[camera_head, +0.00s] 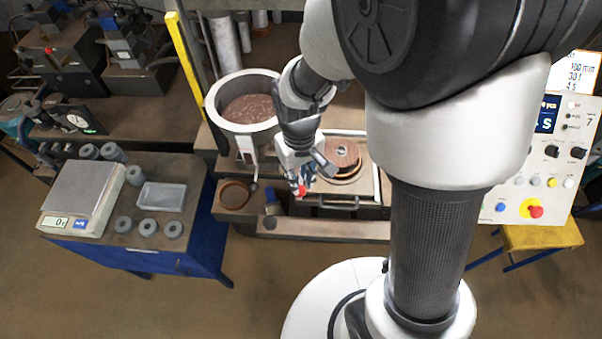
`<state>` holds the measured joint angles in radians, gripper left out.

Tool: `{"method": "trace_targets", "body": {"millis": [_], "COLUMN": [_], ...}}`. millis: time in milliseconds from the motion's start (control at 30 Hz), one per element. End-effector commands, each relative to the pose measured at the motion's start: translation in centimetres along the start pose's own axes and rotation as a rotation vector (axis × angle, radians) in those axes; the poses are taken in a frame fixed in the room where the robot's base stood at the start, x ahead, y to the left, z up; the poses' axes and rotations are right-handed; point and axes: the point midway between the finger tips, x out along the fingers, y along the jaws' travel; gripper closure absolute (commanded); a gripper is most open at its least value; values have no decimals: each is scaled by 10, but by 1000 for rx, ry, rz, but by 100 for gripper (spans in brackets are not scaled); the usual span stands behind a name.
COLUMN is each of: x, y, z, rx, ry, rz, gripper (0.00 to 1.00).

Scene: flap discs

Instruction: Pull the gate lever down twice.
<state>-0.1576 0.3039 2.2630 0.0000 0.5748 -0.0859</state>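A round grey hopper (212,102) holds brown granules. On its front is a pale outlet plate (245,146). What looks like the gate lever (253,172) hangs below it, a thin rod with a small dark knob at its lower end. A brown-filled bowl (234,195) stands below and to the left of the knob. My gripper (302,186) points downward, to the right of the lever and apart from it in the picture. A small red spot shows at its tip. Its fingers are too small and cluttered to tell whether they are open.
A disc fixture (343,154) with a front handle stands right of my gripper. A scale (82,198), a tray (162,196) and several grey rings are on the left cart. A control panel (540,155) stands at right.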

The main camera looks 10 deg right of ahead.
Motion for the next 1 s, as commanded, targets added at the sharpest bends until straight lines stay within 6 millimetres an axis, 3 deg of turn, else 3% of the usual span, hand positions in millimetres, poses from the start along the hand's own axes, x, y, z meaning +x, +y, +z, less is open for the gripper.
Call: {"method": "trace_targets", "body": {"millis": [1000], "x": [55], "y": [0], "z": [-1], "rx": [0], "ry": [2], "rz": [1], "gripper": [80]}}
